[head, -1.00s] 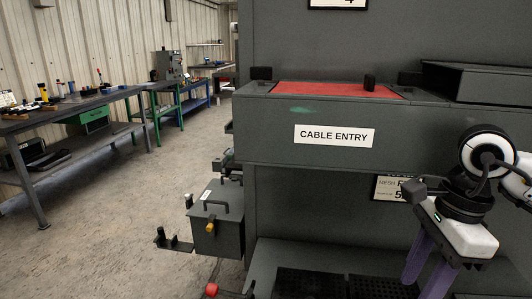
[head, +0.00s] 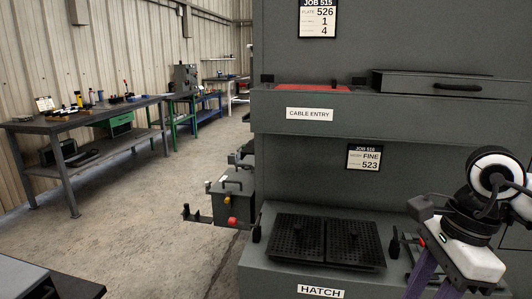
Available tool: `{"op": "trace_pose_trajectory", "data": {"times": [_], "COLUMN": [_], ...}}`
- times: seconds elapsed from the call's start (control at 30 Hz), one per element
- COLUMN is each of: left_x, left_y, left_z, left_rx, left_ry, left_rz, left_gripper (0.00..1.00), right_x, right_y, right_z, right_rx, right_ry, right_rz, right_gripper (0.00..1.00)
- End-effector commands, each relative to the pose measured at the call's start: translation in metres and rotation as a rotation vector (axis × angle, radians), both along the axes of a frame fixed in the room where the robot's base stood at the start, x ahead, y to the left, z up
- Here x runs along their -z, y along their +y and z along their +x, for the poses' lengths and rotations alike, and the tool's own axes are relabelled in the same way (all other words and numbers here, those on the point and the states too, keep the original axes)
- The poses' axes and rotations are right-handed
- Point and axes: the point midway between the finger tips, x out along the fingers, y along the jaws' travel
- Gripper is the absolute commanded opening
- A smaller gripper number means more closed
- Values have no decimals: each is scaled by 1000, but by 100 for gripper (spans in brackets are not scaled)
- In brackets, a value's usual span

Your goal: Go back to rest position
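My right gripper (head: 428,284) is at the lower right of the head view, with its purple fingers pointing down and cut off by the bottom edge. The two fingers show apart, and I see nothing held between them; the tips are out of view. It is in front of the dark grey enclosure (head: 340,190), right of the black perforated panels. My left gripper is not in view.
Two perforated panels (head: 325,238) lie on the ledge above the HATCH label (head: 321,291). The CABLE ENTRY shelf (head: 390,113) juts out above. A grey box (head: 232,199) stands left of the enclosure. A workbench (head: 85,118) is far left, with open floor (head: 150,200) between.

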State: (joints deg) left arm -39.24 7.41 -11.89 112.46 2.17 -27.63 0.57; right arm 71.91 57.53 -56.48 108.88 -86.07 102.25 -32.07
Motion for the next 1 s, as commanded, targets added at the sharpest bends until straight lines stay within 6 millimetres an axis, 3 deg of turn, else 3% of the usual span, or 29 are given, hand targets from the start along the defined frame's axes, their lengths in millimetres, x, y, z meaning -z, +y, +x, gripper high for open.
{"op": "trace_pose_trajectory", "data": {"times": [0.27, 0.47, 0.6, 0.7, 0.8, 0.87, 0.93, 1.0], "left_x": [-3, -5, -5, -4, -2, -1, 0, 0], "left_y": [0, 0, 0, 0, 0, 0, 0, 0], "left_z": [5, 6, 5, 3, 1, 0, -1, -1], "left_rx": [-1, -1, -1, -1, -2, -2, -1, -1], "left_ry": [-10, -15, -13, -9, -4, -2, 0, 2], "left_rz": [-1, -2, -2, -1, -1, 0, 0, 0], "left_gripper": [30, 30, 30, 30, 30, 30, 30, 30], "right_x": [22, 24, 3, -25, -44, -46, -34, -6], "right_y": [79, 156, 224, 258, 267, 262, 247, 225], "right_z": [-18, -42, -61, -58, -36, -17, 9, 32], "right_rx": [-16, 28, 162, 349, 604, 785, 1026, 1297], "right_ry": [100, 242, 447, 647, 860, 993, 1147, 1298], "right_rz": [269, 575, 925, 1210, 1464, 1598, 1730, 1834], "right_gripper": [38, 38, 38, 38, 38, 38, 38, 38]}}
